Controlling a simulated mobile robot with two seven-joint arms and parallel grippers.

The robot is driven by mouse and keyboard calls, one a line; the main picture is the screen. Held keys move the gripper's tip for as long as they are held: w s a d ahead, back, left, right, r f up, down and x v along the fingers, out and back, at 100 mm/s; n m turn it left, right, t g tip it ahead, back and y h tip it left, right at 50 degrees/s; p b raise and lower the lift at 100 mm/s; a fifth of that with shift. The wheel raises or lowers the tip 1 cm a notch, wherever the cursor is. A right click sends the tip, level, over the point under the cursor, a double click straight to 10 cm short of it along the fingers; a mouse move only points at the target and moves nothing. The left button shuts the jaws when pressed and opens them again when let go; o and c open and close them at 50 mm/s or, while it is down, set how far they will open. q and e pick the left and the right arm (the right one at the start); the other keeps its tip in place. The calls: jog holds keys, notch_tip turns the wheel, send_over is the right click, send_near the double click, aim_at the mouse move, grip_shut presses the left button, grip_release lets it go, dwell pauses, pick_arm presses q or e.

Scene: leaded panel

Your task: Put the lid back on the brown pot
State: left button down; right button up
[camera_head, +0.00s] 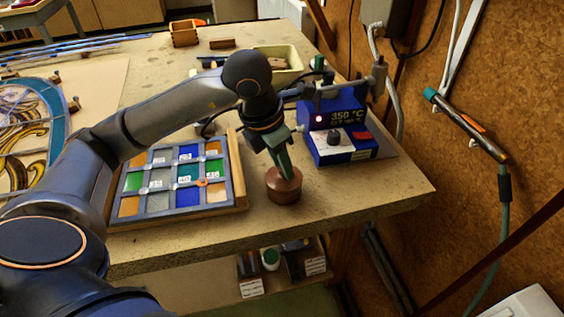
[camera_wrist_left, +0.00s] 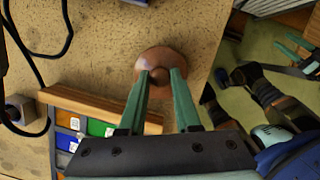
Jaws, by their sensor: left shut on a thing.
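The brown pot (camera_head: 284,193) stands upright near the front right edge of the workbench. Its round brown lid (camera_wrist_left: 147,59) is at the pot's top, with no clear gap showing in the head view. I cannot tell whether it is fully seated. My left gripper (camera_head: 287,174) points down over the pot and is shut on the lid's knob, with its green fingers on either side of it in the left wrist view (camera_wrist_left: 161,75). The lid hides the pot in that view. My right gripper (camera_wrist_left: 302,52) shows small at the upper right there, away from the pot.
A wooden-edged tray of coloured glass (camera_head: 240,170) lies left of the pot. A blue soldering station (camera_head: 340,155) reading 350 °C stands behind right. A cream tub (camera_head: 290,54) is farther back. Bare bench lies right of the pot, up to the edge.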

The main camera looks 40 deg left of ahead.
dwell(0.4)
pick_arm(q)
jog(key=shift+c, duration=0.2)
grip_release()
dwell(0.3)
jog(key=shift+r, duration=0.1)
jog(key=shift+r+p, duration=2.5)
jog(key=shift+r, duration=0.9)
grip_shut()
jog(key=shift+f, duration=0.25)
